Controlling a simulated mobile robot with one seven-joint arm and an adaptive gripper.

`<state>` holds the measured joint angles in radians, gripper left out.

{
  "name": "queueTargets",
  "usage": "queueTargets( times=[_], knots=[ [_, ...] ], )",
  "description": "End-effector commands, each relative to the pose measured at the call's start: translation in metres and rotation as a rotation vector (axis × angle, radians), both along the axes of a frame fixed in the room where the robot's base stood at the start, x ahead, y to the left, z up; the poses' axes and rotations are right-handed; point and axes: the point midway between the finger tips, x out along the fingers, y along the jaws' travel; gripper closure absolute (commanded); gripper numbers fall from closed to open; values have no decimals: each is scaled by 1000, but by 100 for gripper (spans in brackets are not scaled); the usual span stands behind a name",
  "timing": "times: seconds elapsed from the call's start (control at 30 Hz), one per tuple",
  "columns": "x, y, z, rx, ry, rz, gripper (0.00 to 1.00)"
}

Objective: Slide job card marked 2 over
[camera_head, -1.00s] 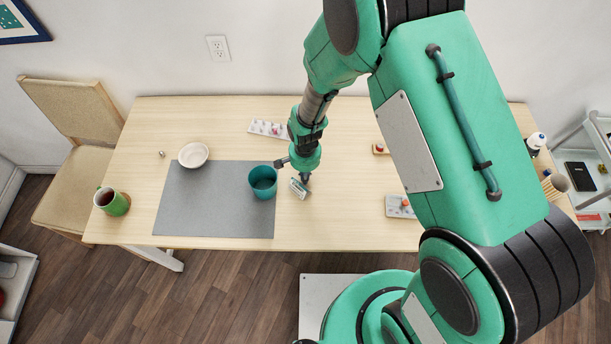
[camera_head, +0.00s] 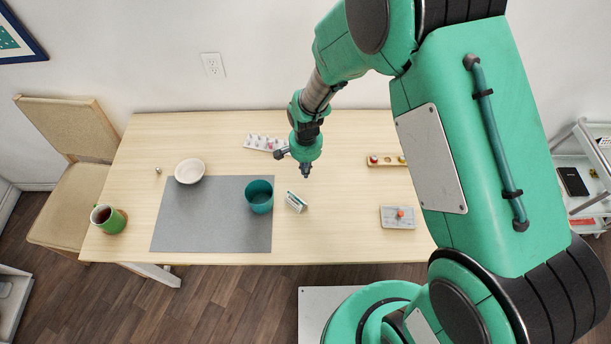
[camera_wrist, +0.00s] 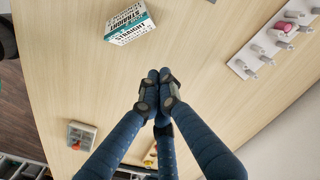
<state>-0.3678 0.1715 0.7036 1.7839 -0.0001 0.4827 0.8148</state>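A small white and teal folded card or box (camera_head: 295,202) stands on the table just right of the teal cup.
The teal cup (camera_head: 259,197) stands on the grey mat (camera_head: 205,225). A white bowl (camera_head: 189,171) and green mug (camera_head: 108,219) are further left. A pegged rack (camera_head: 262,143) lies behind; a grey tray (camera_head: 398,217) and wooden strip (camera_head: 386,160) are right. Bare table surrounds the card's right.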

Motion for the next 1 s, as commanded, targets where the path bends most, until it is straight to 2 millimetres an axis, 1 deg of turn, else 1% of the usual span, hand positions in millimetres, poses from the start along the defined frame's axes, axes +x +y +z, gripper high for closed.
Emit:
queueTargets(
  times=[0.03, 0.1, 0.23, 0.87, 1.0],
  knots=[
    [1, 0, 7, 0, -1, 0, 100],
    [1, 0, 13, 0, -1, 0, 100],
    [0, 0, 19, 0, 0, 0, 100],
    [0, 0, 21, 0, 0, 0, 100],
    [1, -1, 26, 1, -4, 3, 100]
  ],
)
